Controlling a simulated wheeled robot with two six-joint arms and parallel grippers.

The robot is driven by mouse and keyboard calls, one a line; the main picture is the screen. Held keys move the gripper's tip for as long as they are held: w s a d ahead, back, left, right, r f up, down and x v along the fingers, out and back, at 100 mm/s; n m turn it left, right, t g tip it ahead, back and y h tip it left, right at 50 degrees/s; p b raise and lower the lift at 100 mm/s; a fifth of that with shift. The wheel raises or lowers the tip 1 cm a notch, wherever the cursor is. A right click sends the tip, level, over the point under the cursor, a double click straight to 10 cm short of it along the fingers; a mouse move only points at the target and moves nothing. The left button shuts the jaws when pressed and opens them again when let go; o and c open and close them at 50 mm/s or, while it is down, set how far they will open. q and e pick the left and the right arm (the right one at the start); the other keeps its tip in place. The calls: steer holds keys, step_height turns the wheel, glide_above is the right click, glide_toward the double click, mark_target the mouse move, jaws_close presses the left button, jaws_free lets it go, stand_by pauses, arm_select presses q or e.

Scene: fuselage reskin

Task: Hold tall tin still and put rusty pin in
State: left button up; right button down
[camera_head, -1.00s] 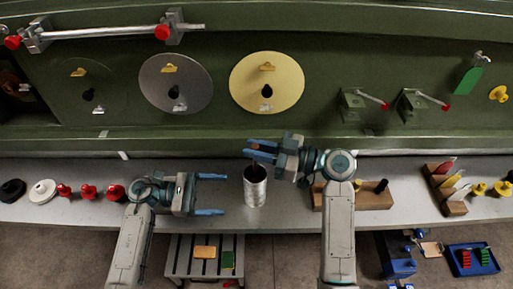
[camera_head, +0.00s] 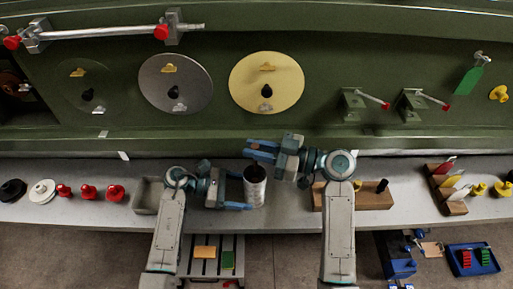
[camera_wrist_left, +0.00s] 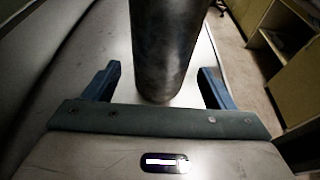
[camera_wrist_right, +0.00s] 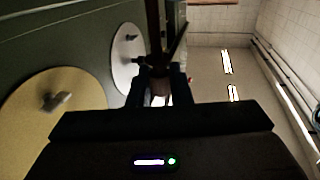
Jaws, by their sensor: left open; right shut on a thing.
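The tall tin (camera_head: 255,188) is a grey metal cylinder standing upright on the bench. In the left wrist view the tin (camera_wrist_left: 165,50) stands between the spread fingers (camera_wrist_left: 160,85), with gaps showing on both sides. My right gripper (camera_head: 262,150) is above the tin, near its top. In the right wrist view its fingers (camera_wrist_right: 162,85) are shut on a dark brownish thin piece, the rusty pin (camera_wrist_right: 155,30). In the head view the pin is hardly visible.
A grey bin (camera_head: 147,196) stands left of my left gripper. Red knobs (camera_head: 88,192) and white and black discs lie farther left. The green fuselage wall rises behind.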

arm_select(q)
steer(key=shift+x, duration=1.35)
steer(key=c, duration=0.7)
steer(key=shift+c, duration=0.2)
